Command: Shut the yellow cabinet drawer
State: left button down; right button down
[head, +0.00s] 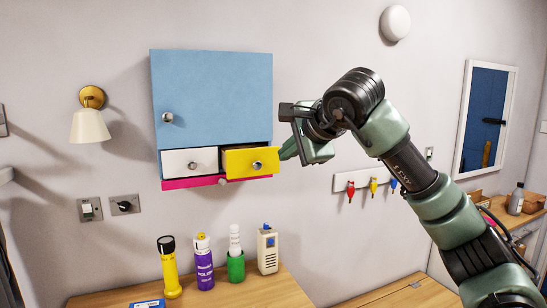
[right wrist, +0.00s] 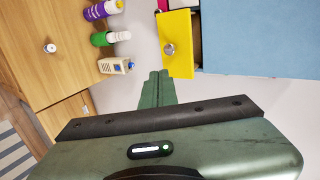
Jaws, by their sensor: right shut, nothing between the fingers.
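The yellow drawer (head: 251,161) sits at the lower right of the blue wall cabinet (head: 212,98) and stands out from its front, open. It has a round metal knob (head: 257,166). In the right wrist view the yellow drawer (right wrist: 174,42) shows with a gap behind its front. My right gripper (head: 287,152) is just right of the drawer in the head view, its fingers shut and empty. In the right wrist view the gripper's fingertips (right wrist: 158,75) point toward the drawer's edge; whether they touch it I cannot tell. My left gripper is not in view.
A white drawer (head: 188,162) is beside the yellow one, with a pink strip (head: 200,183) below. On the wooden top (head: 240,290) stand a yellow flashlight (head: 169,268), a purple bottle (head: 204,264), a green container (head: 236,266) and a beige device (head: 267,252). A hook rail (head: 345,180) is at right.

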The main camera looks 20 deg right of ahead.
jog(key=p, duration=0.3)
send_near(259, 166)
notch_tip(259, 166, down, 3)
jog(key=w+p, duration=0.1)
jog(key=w, duration=0.3)
jog(key=shift+w+r+p, duration=0.1)
jog(key=shift+w+p, duration=0.2)
jog(key=shift+w, duration=0.45)
